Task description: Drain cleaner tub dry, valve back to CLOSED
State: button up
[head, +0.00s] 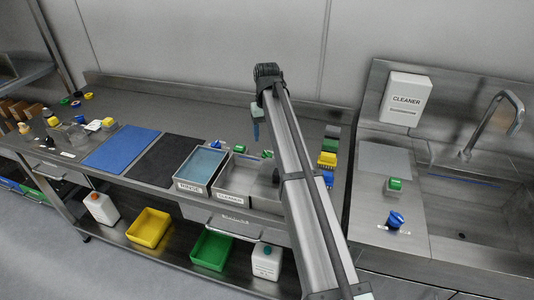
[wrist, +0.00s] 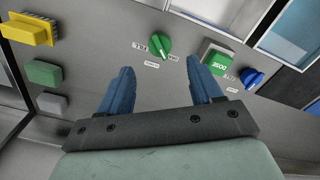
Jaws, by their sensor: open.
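The cleaner tub (head: 231,197) is a steel basin with a CLEANER label on its front. My arm hides part of it in the head view, and I cannot tell if liquid is inside. Its grey corner shows at the top of the wrist view (wrist: 238,14). A green valve knob (wrist: 161,43) sits on the steel deck behind the tub, with small labels around it; one seems to read FILL. I cannot tell which label the knob points to. My gripper (wrist: 160,66) is open and empty, its blue fingers apart and pointing toward the green knob, not touching it.
A yellow brush (wrist: 31,30) and green and grey blocks lie left. The rinse tub (head: 196,188) holds bluish liquid. A sink (head: 470,215) is right.

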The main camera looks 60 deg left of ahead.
aim_at(267, 155)
notch_tip(267, 155, down, 9)
jog(key=shift+f, duration=0.1)
dwell(0.3)
jog(key=c, duration=1.1)
